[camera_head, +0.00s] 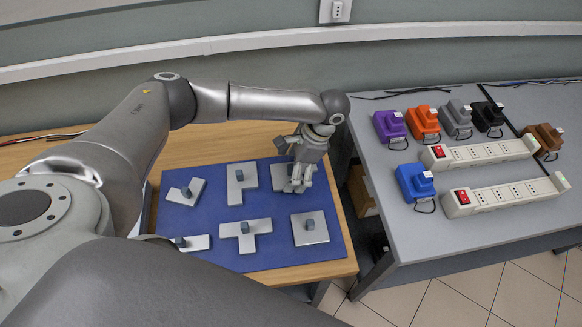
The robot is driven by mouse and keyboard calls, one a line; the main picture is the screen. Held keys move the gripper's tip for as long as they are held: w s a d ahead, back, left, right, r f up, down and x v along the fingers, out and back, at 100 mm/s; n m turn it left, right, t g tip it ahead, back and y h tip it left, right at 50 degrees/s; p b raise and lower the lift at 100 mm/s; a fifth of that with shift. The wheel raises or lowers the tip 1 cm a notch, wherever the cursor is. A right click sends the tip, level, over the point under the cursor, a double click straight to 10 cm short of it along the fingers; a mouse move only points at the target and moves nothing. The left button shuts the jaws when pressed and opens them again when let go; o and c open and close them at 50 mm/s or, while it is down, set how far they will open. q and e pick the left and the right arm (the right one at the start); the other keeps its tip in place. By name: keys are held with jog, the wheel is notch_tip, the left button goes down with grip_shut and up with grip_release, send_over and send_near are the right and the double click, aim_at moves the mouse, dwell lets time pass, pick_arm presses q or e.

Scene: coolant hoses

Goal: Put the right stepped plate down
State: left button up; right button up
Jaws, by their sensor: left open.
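My left gripper (298,181) points down at the upper right of the blue mat (270,206). It is open, over a grey plate (279,178) that is partly hidden beneath it. That plate appears to lie on the mat; its full outline, and whether the fingers touch it, I cannot tell. This seems to be the right stepped plate. My right gripper does not show.
Other grey plates with knobs lie on the mat: an upper left one (194,185), an upper middle one (247,175), a T-shaped one (259,241) and a square one (300,239). A grey table (400,228) at right holds power strips (507,192) and coloured adapters.

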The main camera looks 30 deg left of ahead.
pick_arm(q)
jog(key=b+v, duration=0.1)
jog(key=v, duration=1.1)
jog(key=shift+r, duration=0.2)
